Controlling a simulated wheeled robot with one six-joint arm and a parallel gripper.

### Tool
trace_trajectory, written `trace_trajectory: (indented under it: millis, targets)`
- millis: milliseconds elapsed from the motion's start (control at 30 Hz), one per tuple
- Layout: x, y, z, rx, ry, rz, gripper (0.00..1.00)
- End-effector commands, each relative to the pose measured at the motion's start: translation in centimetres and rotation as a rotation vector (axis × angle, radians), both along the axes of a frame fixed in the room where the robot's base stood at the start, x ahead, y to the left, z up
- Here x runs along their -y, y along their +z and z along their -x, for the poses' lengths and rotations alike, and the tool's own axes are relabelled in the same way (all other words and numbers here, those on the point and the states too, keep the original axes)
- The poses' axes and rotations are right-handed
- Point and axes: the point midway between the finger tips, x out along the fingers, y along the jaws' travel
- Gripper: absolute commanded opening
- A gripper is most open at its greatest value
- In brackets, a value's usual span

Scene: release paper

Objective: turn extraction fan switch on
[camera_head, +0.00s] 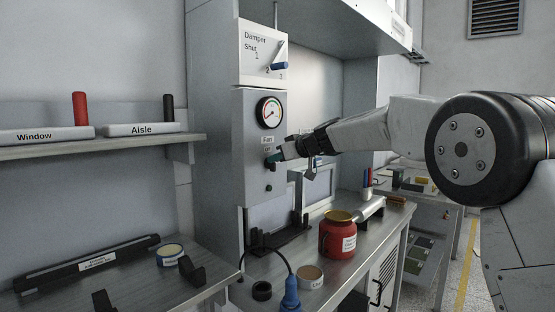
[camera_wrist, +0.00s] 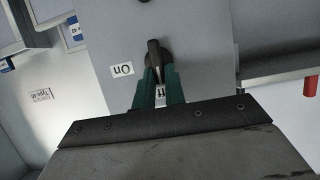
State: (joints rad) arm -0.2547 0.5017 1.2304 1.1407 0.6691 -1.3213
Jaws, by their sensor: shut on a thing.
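The fan switch is a black rotary knob (camera_wrist: 155,58) on the grey control panel (camera_head: 258,190), under the "Fan" label (camera_head: 267,140). In the wrist view its narrow handle runs nearly up and down the picture, its lower end between my green fingertips. My gripper (camera_head: 273,160) is shut on the knob; the wrist view shows the fingers (camera_wrist: 158,82) on either side. The "On" label (camera_wrist: 122,70) lies left of the knob there. A partly hidden label ending in "ff" (camera_wrist: 160,92) shows between the fingers. In the head view the fingers largely cover the knob.
A round gauge (camera_head: 270,112) is above the switch, and a blue damper handle (camera_head: 279,66) is higher up. A red pot (camera_head: 338,238) and blue-handled tool (camera_head: 291,294) stand on the bench. A shelf (camera_head: 70,150) is left.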

Motion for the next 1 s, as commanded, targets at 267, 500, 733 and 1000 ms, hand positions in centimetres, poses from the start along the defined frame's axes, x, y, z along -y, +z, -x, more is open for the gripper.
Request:
trace_trajectory:
  millis: [267,500,733,1000]
  targets:
    - [0.1,-0.5,-0.3,-0.079,-0.002,-0.056,0.00]
    - [0.3,-0.6,-0.6,-0.228,0.001,-0.172,0.00]
    - [0.4,-0.9,-0.9,-0.404,0.001,-0.306,0.00]
    - [0.6,-1.3,-1.1,-0.608,0.001,-0.463,0.00]
